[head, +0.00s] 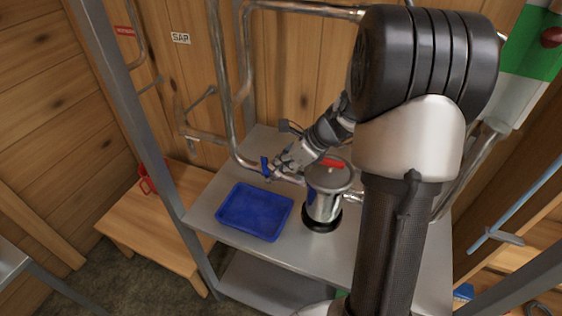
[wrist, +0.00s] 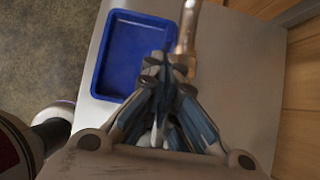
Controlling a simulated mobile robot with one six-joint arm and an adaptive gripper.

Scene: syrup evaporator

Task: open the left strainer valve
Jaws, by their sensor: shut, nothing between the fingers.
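The left strainer valve shows in the head view as a small blue lever (head: 265,166) on the steel pipe, left of the strainer pot (head: 324,204). The lever stands roughly upright in the picture, across the pipe. My gripper (head: 277,172) is right beside the lever, at the pipe. I cannot tell whether it touches the lever. In the wrist view my gripper (wrist: 163,68) is shut, with its fingers together near the pipe end (wrist: 187,35). The fingers hide the valve body and most of the lever there.
A blue tray (head: 231,229) lies on the steel shelf (head: 200,213) below the valve; its rim also shows in the wrist view (wrist: 97,70). A wooden bench (head: 130,220) with a red mug (head: 147,187) stands left. Pipes run along the wall.

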